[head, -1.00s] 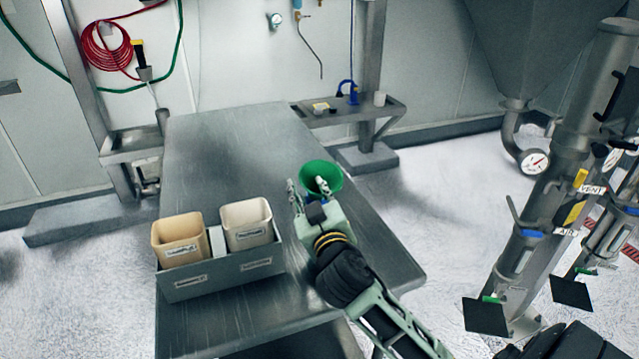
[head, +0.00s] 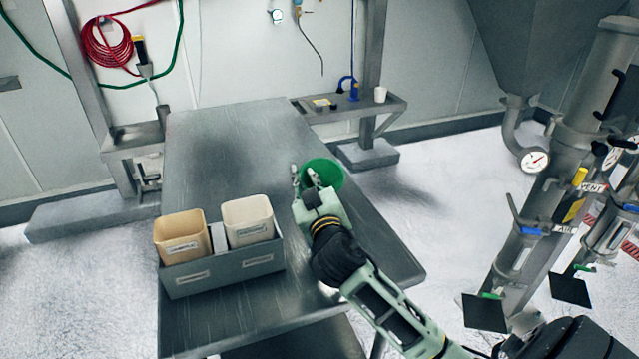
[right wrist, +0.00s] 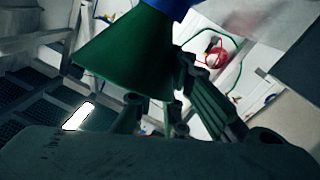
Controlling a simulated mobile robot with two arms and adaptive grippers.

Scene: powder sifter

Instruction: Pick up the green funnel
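The green funnel (head: 328,177) is near the right edge of the grey table, its wide mouth facing up toward the head camera. My right gripper (head: 304,174) is at its near left side. The two fingers are apart; one overlaps the funnel's rim and the other stands left of it. In the right wrist view the funnel's green cone (right wrist: 125,50) fills the upper middle, with a blue part (right wrist: 172,8) at its narrow end. My fingers (right wrist: 170,100) show close below the cone. Contact is not clear. The funnel's lower part is hidden in the head view. My left gripper is not in view.
A grey caddy (head: 225,274) with a tan bin (head: 181,243) and a cream bin (head: 248,222) stands on the table (head: 225,150) to the left. The far table is clear. Pipes and valves (head: 535,235) stand at the right.

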